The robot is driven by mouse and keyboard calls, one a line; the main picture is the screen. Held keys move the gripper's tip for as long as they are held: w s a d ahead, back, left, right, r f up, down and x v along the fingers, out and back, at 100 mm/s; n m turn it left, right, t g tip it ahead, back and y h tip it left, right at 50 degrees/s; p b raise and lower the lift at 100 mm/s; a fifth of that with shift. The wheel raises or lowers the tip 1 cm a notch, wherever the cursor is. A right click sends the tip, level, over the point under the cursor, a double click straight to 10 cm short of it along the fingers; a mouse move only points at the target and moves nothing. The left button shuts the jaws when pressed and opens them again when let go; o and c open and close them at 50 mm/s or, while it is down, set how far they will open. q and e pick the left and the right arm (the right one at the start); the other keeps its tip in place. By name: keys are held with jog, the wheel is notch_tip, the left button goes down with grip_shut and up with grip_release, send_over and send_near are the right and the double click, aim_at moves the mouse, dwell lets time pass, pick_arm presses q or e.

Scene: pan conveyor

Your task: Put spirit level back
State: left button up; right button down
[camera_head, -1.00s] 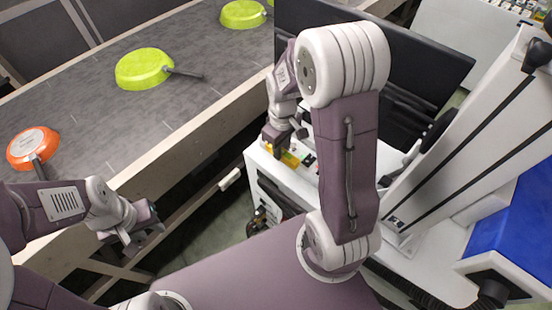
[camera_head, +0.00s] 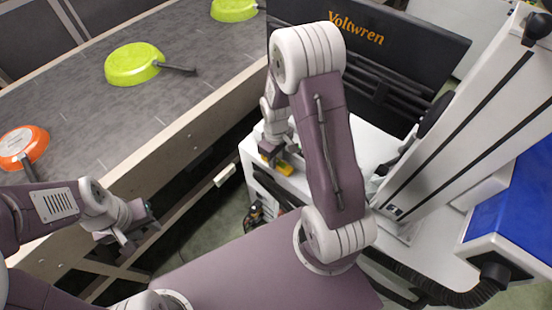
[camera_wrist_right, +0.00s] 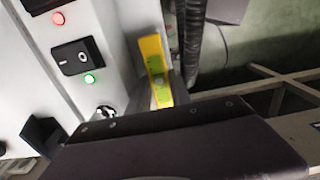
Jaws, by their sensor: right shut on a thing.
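The yellow spirit level (camera_head: 285,168) is in my right gripper (camera_head: 277,158), over the near left corner of the white machine top. In the right wrist view the level (camera_wrist_right: 154,62) stands out lengthwise beyond the dark gripper body, with its green vial showing. It is beside the white panel with the switch; whether it touches the panel I cannot tell. The fingertips are mostly hidden. My left gripper (camera_head: 135,232) hangs empty beside the conveyor, its fingers apart.
A white panel (camera_wrist_right: 72,25) has a black switch (camera_wrist_right: 75,57) and red and green lights. The conveyor (camera_head: 95,115) carries an orange pan (camera_head: 20,143) and green pans (camera_head: 133,64). A black Voltwren panel (camera_head: 400,45) stands behind the white machine (camera_head: 370,145). A dark hose (camera_wrist_right: 190,40) is close by the level.

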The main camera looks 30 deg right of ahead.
jog(key=shift+f, duration=0.1)
jog(key=c, duration=1.5)
grip_release()
jog(key=shift+o, duration=0.2)
notch_tip(320, 180, up, 12)
jog(key=p, duration=0.2)
jog(key=s+a+m+t, duration=0.1)
jog(key=s+a+m, duration=0.3)
jog(key=s, duration=0.4)
jog(key=shift+s+a+m, duration=0.2)
jog(key=shift+a+m, duration=0.2)
jog(key=shift+a, duration=0.05)
